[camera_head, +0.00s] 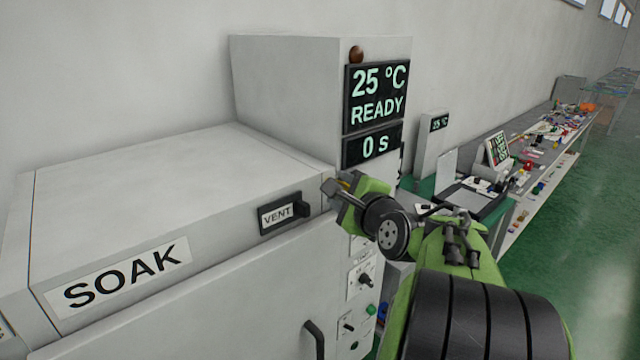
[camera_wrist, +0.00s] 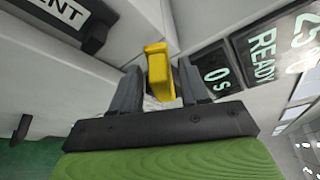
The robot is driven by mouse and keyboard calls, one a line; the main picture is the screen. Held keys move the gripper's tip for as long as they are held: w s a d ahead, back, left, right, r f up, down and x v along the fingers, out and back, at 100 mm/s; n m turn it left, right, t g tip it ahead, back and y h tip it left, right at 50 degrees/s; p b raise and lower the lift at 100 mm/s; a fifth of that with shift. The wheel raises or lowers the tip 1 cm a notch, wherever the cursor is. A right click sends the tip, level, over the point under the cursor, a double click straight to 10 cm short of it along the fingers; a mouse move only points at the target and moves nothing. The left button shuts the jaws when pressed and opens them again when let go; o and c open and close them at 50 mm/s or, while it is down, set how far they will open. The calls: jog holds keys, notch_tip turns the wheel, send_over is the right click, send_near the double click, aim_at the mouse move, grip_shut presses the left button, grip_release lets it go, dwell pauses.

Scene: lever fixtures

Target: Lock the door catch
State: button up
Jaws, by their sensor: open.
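The door catch shows as a yellow lever (camera_wrist: 160,72) in the wrist view, standing between the two dark fingers of my gripper (camera_wrist: 160,88). The fingers are open, one on each side of it, and I cannot tell whether either touches it. In the head view my gripper (camera_head: 332,188) is at the upper right corner of the SOAK oven's front, right of the VENT slider. The catch's base is mostly hidden there by my gripper and wrist. The oven door (camera_head: 200,325) appears flush with the front, with a dark handle (camera_head: 315,338) at its right.
The VENT slider (camera_head: 281,212) sits close to the left of my gripper. A display panel (camera_head: 377,95) reads 25 °C, READY and 0 s above it. Knobs and buttons (camera_head: 362,280) lie below my wrist. A cluttered bench (camera_head: 540,190) runs back along the wall at right.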

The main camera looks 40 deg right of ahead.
jog(key=shift+x, duration=1.1)
jog(key=shift+s, duration=0.1)
grip_shut()
jog(key=shift+f, duration=0.15)
